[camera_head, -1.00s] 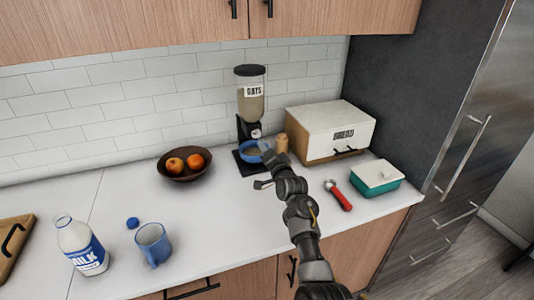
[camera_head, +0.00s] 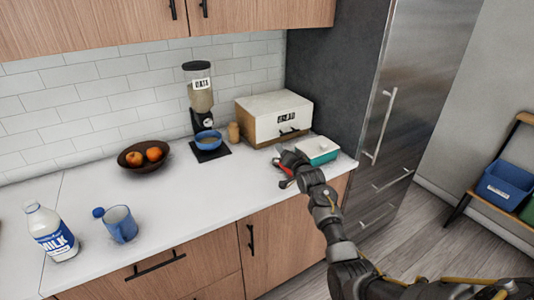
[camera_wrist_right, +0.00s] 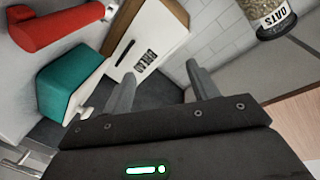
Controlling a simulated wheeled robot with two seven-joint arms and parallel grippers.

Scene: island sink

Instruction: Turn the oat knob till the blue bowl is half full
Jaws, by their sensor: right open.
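The oat dispenser (camera_head: 200,92) stands against the tiled wall, with a clear hopper part filled with oats and a dark base. The blue bowl (camera_head: 208,145) sits on the dispenser's dark base, with tan oats inside; the exact level is hard to judge. My right gripper (camera_head: 284,166) is to the right of the bowl, apart from it, over the counter near the red-handled scoop. In the right wrist view (camera_wrist_right: 160,88) its fingers are open and empty. My left gripper does not show.
A bread box (camera_head: 262,125), a small tan jar (camera_head: 233,132) and a teal butter dish (camera_head: 318,154) stand right of the bowl. The red scoop handle (camera_wrist_right: 45,25) is near my gripper. A fruit bowl (camera_head: 135,163), mug (camera_head: 121,225) and milk bottle (camera_head: 48,235) are left. The middle counter is clear.

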